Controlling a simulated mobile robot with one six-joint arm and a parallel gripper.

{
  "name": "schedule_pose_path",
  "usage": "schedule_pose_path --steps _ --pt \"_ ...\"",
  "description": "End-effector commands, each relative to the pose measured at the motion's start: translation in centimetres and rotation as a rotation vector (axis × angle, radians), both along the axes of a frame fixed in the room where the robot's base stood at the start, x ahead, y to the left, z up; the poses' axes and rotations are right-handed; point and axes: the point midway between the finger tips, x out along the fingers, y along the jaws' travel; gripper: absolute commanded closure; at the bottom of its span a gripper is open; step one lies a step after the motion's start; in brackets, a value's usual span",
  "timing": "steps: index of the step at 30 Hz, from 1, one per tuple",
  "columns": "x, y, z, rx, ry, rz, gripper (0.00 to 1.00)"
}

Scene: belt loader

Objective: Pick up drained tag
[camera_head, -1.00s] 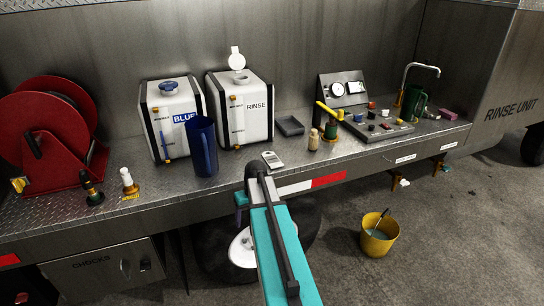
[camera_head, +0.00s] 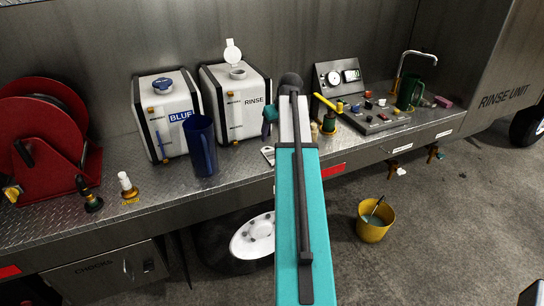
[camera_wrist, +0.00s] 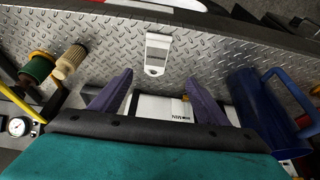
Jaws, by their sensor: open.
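The drained tag is a small white plate with a dark hole (camera_wrist: 156,54), lying flat on the tread-plate bench in the wrist view. In the head view only its left edge (camera_head: 267,154) shows beside my arm. My gripper (camera_wrist: 158,85) is open, with its two dark purple fingers spread and nothing between them. In the wrist view the tag appears just beyond the fingertips, roughly centred between them and apart from both.
The blue jug (camera_head: 202,146) stands left of the tag, with the RINSE tank (camera_head: 238,105) behind. A tan-topped cylinder (camera_wrist: 70,62) and a green cylinder (camera_wrist: 37,68) stand on the tag's other side. A yellow bucket (camera_head: 374,222) is on the floor.

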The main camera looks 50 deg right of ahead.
Motion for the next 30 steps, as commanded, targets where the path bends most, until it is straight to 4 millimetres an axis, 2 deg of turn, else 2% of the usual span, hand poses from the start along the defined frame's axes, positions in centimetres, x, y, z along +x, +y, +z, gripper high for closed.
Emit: schedule_pose_path --steps 11,30 --pt "-0.6 -1.2 -0.6 0.001 0.001 -0.017 0.31" --pt "1.5 -2.2 -6.4 0.001 0.002 -0.018 0.31"
